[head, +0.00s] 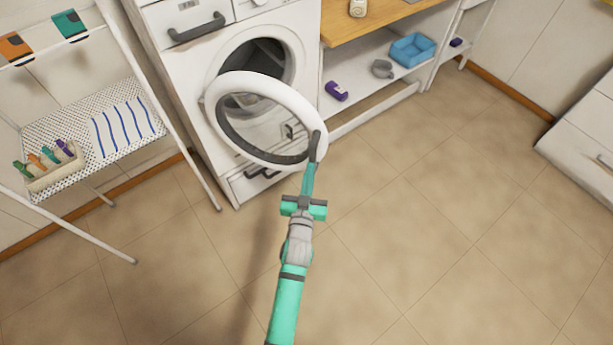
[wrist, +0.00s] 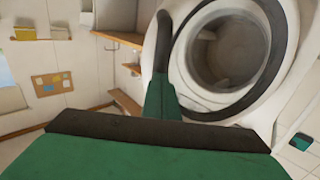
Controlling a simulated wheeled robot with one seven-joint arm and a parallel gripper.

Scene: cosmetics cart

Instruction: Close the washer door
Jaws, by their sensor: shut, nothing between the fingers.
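A drying rack (head: 100,115) with a striped cloth and a peg box stands on the left. The tiled floor (head: 430,210) is clear.

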